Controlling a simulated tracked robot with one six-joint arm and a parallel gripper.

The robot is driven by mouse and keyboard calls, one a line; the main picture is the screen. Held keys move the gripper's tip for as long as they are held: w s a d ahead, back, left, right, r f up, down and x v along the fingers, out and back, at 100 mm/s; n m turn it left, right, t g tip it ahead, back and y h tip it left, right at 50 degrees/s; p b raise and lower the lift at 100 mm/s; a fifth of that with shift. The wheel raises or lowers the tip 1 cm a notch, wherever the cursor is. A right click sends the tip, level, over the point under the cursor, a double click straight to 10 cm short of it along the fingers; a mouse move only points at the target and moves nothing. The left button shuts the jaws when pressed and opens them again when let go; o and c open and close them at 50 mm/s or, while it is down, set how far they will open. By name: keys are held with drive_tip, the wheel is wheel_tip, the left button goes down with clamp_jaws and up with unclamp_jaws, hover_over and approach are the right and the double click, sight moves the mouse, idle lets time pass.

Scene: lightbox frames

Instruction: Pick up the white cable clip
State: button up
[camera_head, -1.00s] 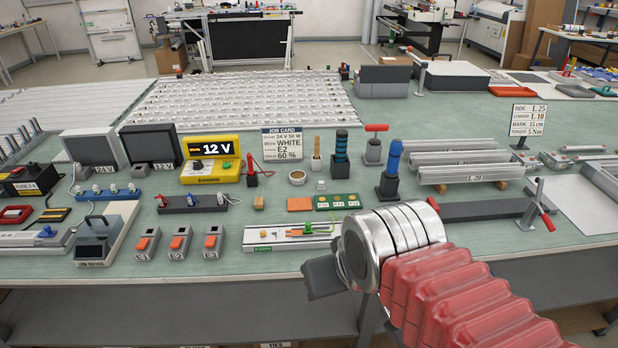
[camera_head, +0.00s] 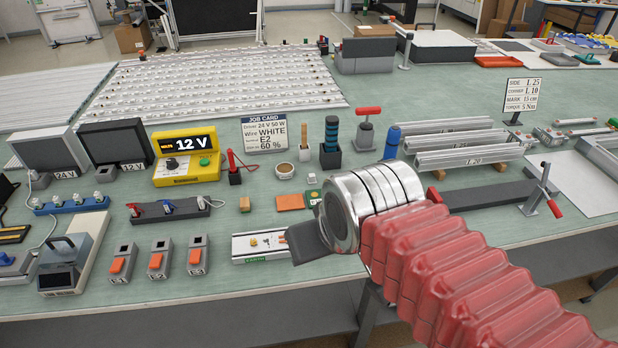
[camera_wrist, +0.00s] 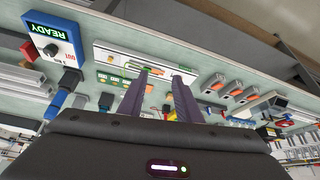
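A small white piece (camera_head: 201,203), which looks like the white cable clip, sits at the right end of a dark bar on the bench, beside a blue and a red one. It is too small to make out fully. My gripper (camera_head: 306,243) is to the right of it and nearer the front edge, in front of the white tray's right end. In the wrist view my gripper (camera_wrist: 162,76) shows two dark fingers apart with nothing held between them. I cannot pick out the white clip in the wrist view.
The white tray (camera_head: 243,259) holds small orange and yellow pieces. Several orange-topped switches (camera_head: 157,262) stand left of it. A yellow 12 V supply (camera_head: 186,157) and the job card (camera_head: 266,136) stand behind. Green bench surface shows between the dark bar and the switches.

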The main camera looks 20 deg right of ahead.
drive_tip(key=shift+o, duration=0.9)
drive_tip(key=shift+w+d+r, duration=0.1)
drive_tip(key=shift+w+r, duration=0.2)
drive_tip(key=shift+w, duration=0.05)
drive_tip(key=w+d+r+m+g, duration=0.1)
drive_tip(key=w+d+r, duration=0.2)
drive_tip(key=w, duration=0.7)
drive_tip(key=w+d+r+g, duration=0.2)
drive_tip(key=w+r, duration=0.1)
drive_tip(key=w, duration=0.6)
drive_tip(key=w+d+f+g, duration=0.1)
drive_tip(key=w+d+f, duration=0.2)
drive_tip(key=w, duration=0.3)
drive_tip(key=w+d+f+m, duration=0.1)
drive_tip(key=w+d+f, duration=0.2)
drive_tip(key=w, duration=0.3)
drive_tip(key=w+d+f+g, duration=0.1)
drive_tip(key=w+d+f, duration=0.2)
drive_tip(key=w+f, duration=0.2)
drive_tip(key=shift+w+d+f+g, duration=0.2)
drive_tip(key=shift+w+d+g, duration=0.15)
drive_tip(key=shift+w, duration=0.6)
drive_tip(key=shift+f, duration=0.1)
